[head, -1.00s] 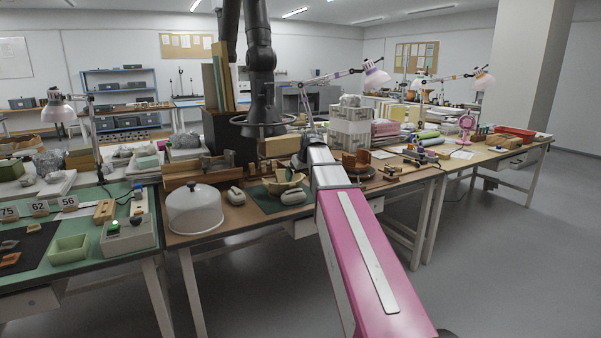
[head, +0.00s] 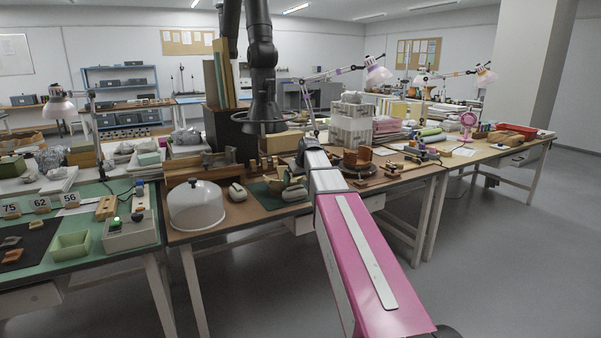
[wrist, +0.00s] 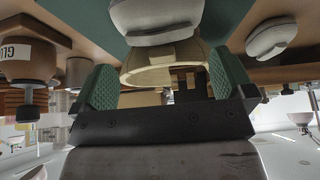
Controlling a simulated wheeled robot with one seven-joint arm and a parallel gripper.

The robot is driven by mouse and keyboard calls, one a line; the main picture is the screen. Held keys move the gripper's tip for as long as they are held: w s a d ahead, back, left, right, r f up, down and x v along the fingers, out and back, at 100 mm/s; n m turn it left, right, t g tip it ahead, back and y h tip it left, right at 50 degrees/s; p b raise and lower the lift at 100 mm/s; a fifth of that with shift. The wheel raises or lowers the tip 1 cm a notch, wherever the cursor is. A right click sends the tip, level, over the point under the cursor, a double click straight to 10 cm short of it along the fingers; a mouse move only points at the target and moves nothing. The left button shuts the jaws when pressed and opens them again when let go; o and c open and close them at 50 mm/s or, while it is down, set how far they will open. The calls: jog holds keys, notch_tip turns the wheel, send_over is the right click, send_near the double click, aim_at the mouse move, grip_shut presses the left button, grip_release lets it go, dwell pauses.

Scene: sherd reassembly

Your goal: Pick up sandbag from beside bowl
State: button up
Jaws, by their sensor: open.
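A grey sandbag (head: 295,194) lies on the dark green mat (head: 266,203), against the near side of the cream bowl (head: 279,181). In the wrist view, the sandbag (wrist: 155,22) is at the top centre, with the bowl's rim (wrist: 150,78) just below it. A second grey sandbag (head: 237,192) lies left of the mat; a grey sandbag also shows at the wrist view's upper right (wrist: 270,38). My gripper (wrist: 162,80) is open, its green-padded fingers either side of the bowl in the picture, with nothing gripped. My arm hides the gripper in the head view.
A white domed cover (head: 196,206) stands left of the sandbags. A wooden rack (head: 210,168) is behind them. A brown pot on a round stand (head: 357,160) is to the right. In the wrist view, a labelled brown jar (wrist: 28,58) is at the left.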

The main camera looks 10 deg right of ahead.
aim_at(295, 186)
jog(key=shift+x, duration=2.35)
jog(key=c, duration=1.3)
jog(key=shift+s+d, duration=0.2)
jog(key=shift+s, duration=0.5)
jog(key=shift+s+d, duration=0.25)
jog(key=shift+s, duration=0.4)
jog(key=shift+s+d, duration=0.2)
jog(key=shift+s, duration=0.5)
jog(key=o, duration=1.3)
jog(key=v, duration=1)
jog(key=shift+r, duration=0.3)
